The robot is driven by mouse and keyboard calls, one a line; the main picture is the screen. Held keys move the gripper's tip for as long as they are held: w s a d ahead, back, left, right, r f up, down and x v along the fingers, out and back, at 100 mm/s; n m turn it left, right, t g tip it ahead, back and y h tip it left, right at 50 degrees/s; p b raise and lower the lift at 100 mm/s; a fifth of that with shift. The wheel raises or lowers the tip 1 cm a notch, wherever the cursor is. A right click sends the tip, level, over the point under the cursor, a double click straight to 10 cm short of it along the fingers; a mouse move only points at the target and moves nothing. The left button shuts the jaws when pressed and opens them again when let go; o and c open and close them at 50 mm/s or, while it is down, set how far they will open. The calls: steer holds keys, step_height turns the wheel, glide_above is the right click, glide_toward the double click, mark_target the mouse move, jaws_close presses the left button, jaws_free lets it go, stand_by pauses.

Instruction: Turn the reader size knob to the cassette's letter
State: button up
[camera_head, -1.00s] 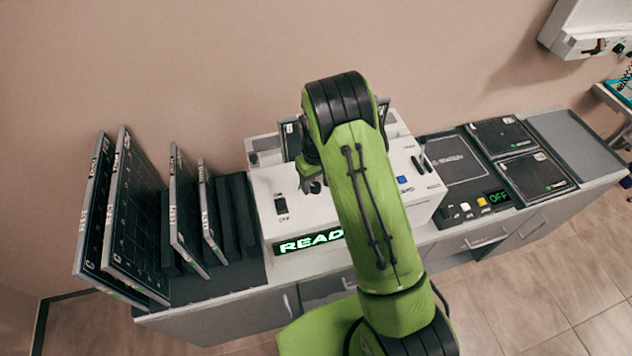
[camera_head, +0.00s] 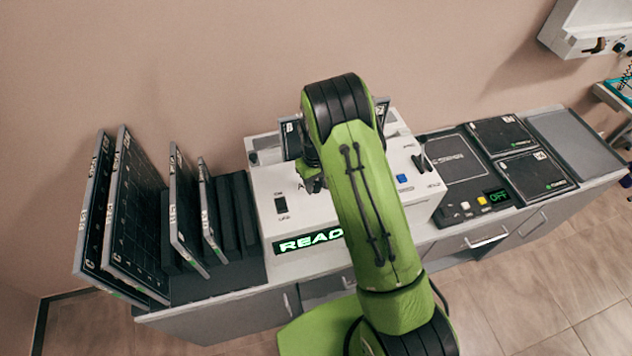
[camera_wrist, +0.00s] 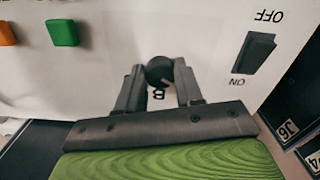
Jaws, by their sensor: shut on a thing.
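The reader is a white box (camera_head: 310,215) in the middle of the counter, with a lit green display (camera_head: 308,242) starting "READ". The size knob (camera_wrist: 159,70) is small, round and black in the wrist view. My gripper (camera_wrist: 160,72) is shut on the knob, one finger at each side. A letter B (camera_wrist: 158,95) shows on the panel between the fingers; other letters and the knob's pointer cannot be made out. In the head view my arm hides the knob and most of my gripper. A dark panel, maybe the cassette (camera_head: 292,139), stands at the reader's back, its letter unreadable.
A black ON/OFF rocker switch (camera_wrist: 254,52) is beside my gripper. Green (camera_wrist: 62,32) and orange (camera_wrist: 6,33) buttons lie on the other side. Upright cassettes (camera_head: 130,210) stand left of the reader. A dark panel with an "OFF" display (camera_head: 497,197) is at right.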

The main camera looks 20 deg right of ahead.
mark_target(315, 185)
steer(key=m+b, duration=0.3)
steer(key=m, duration=0.2)
steer(key=shift+a+f, duration=0.1)
steer(key=m+b, duration=0.3)
steer(key=m, duration=0.3)
steer(key=shift+m, duration=0.4)
stand_by(0.4)
steer(key=o, duration=1)
steer(key=shift+o, duration=0.2)
step_height(315, 185, up, 16)
steer(key=shift+p, duration=0.45)
